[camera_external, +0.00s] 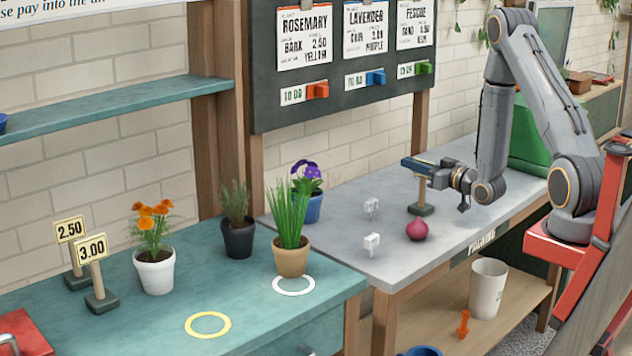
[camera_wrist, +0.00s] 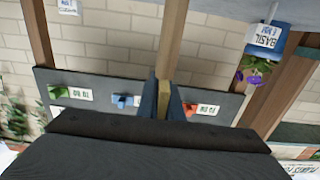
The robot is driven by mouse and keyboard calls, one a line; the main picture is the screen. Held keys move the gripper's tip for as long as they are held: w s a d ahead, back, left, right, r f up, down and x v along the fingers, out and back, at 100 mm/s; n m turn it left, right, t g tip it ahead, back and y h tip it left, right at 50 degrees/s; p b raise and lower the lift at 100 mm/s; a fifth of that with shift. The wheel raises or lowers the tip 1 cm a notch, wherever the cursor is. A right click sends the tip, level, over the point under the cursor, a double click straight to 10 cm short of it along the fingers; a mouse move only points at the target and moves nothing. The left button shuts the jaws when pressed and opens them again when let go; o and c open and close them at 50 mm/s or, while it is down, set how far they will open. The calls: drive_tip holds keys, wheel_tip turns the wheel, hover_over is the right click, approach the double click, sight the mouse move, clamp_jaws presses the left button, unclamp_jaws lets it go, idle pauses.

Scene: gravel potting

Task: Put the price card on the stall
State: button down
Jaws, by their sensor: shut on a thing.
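My gripper (camera_external: 418,168) is shut on a small wooden stand, with a tan post (camera_external: 421,190) below the fingers and a dark green base (camera_external: 421,209). It is over the grey bench at the right; I cannot tell whether the base touches the bench. No card face is visible on this stand. In the wrist view, a tan piece (camera_wrist: 163,105) shows between the two dark blue fingers. Two similar stands, price cards 2.50 (camera_external: 70,230) and 3.00 (camera_external: 92,248), stand upright on the teal stall (camera_external: 130,305) at the left.
A dark red onion-shaped object (camera_external: 417,230) and two small white clips (camera_external: 371,243) (camera_external: 371,206) are near the gripper. Potted plants, a white ring (camera_external: 293,285) and a yellow ring (camera_external: 208,324) are on the stall. A dark board (camera_external: 340,100) stands behind the bench.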

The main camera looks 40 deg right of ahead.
drive_tip(key=shift+r, duration=0.15)
idle(0.5)
wheel_tip(320, 180, up, 10)
drive_tip(key=b, duration=0.1)
idle(0.5)
drive_tip(key=shift+a, duration=0.1)
